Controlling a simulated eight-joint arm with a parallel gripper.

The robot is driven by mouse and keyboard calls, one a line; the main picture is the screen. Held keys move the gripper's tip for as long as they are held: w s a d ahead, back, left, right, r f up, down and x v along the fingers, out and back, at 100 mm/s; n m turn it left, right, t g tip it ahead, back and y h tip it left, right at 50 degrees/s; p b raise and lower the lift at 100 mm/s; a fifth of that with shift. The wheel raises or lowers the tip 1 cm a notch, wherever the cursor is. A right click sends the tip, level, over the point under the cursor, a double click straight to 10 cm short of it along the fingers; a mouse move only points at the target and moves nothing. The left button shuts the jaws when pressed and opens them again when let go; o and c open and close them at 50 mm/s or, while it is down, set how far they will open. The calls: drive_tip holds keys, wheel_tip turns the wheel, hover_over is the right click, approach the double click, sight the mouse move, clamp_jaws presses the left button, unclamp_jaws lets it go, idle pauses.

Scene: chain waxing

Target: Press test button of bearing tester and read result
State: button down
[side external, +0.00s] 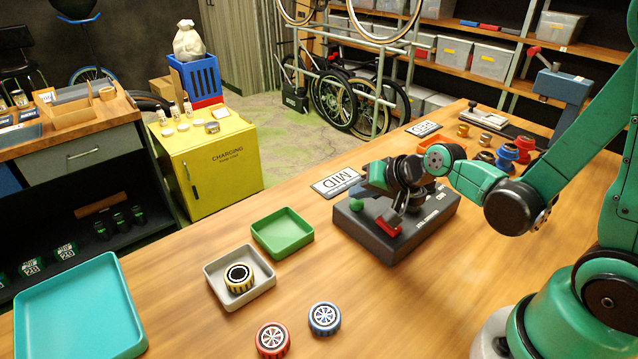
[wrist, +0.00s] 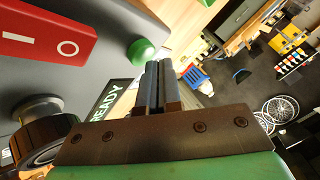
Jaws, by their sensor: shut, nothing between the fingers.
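The bearing tester (side external: 425,232) is a dark grey box on the wooden bench, with a green round button (side external: 356,205) and a red switch (side external: 388,227) on top. In the wrist view, the green button (wrist: 140,52) is just left of the fingertips of my gripper (wrist: 159,66). The fingers are shut and empty, and I see no clear contact with the button. The tester's display (wrist: 110,98) reads READY. The red switch (wrist: 45,35) carries a white O and line. A dark round metal fitting (wrist: 45,130) is partly hidden by my gripper. My wrist covers part of the tester in the side view.
A MID sign (side external: 337,182) lies behind the tester.

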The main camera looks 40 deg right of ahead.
sight(360, 205)
drive_tip(key=shift+r, duration=0.1)
idle(0.4)
drive_tip(key=shift+r, duration=0.35)
drive_tip(key=shift+r, duration=2.5)
drive_tip(key=s+a+r+n+g+h, duration=0.1)
drive_tip(key=s+a+r+n+g, duration=0.1)
drive_tip(key=s+n, duration=0.4)
drive_tip(key=shift+s+a+n, duration=0.2)
drive_tip(key=shift+s+n, duration=0.15)
drive_tip(key=shift+n, duration=0.55)
